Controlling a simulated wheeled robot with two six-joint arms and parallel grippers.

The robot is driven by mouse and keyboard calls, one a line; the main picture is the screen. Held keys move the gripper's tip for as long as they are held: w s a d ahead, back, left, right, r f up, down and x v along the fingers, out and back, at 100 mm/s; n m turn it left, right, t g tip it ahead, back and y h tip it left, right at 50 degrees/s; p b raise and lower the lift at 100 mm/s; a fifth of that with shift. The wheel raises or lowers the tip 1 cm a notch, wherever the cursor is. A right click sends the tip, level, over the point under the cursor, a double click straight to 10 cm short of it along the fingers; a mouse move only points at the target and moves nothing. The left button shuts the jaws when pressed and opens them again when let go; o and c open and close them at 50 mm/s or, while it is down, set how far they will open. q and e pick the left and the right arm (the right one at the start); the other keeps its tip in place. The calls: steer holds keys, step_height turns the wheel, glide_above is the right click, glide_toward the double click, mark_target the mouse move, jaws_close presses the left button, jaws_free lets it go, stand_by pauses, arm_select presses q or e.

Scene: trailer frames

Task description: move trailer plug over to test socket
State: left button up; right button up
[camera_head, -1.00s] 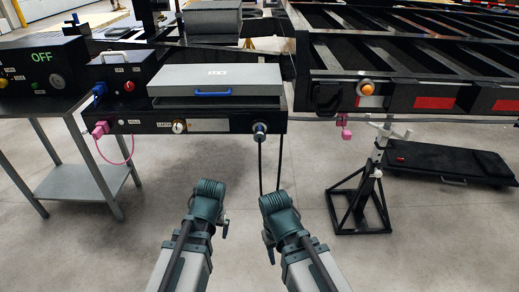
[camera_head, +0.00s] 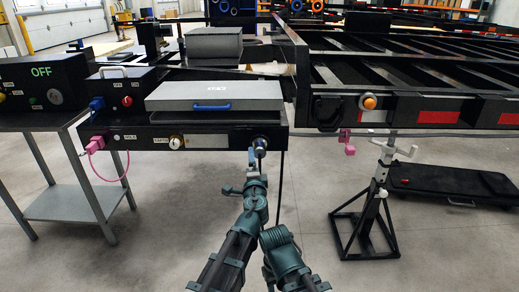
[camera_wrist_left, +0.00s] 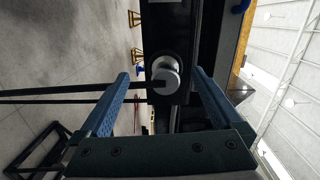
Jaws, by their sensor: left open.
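The trailer plug (camera_head: 260,143) is a round grey and silver piece at the right end of the black bench front, with a black cable hanging from it. In the left wrist view its round end (camera_wrist_left: 165,75) shows between and beyond the two blue finger pads. My left gripper (camera_head: 256,158) is open, just in front of the plug; contact cannot be told. My right gripper (camera_head: 274,236) is lower, close beside the left arm; its fingers are not clear. I cannot tell which fitting is the test socket; a round silver fitting (camera_head: 176,142) sits left on the bench front.
A grey case (camera_head: 215,94) with a blue handle lies on the bench. A pink connector (camera_head: 96,144) with a pink cable is at its left end. The trailer frame (camera_head: 400,75) and a black support stand (camera_head: 365,222) are right. The floor in front is clear.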

mark_target(260, 149)
arm_select(q)
steer(key=shift+w+d+r+m+h, duration=0.1)
steer(key=shift+d+r+m+h, duration=0.2)
steer(key=shift+d, duration=0.35)
steer(key=shift+d+r+m+h, duration=0.1)
steer(key=shift+d+m+h, duration=0.2)
steer(key=shift+d+m, duration=0.25)
steer(key=shift+w, duration=0.1)
steer(key=shift+w, duration=4.45)
jaws_close()
steer(key=shift+s, duration=0.2)
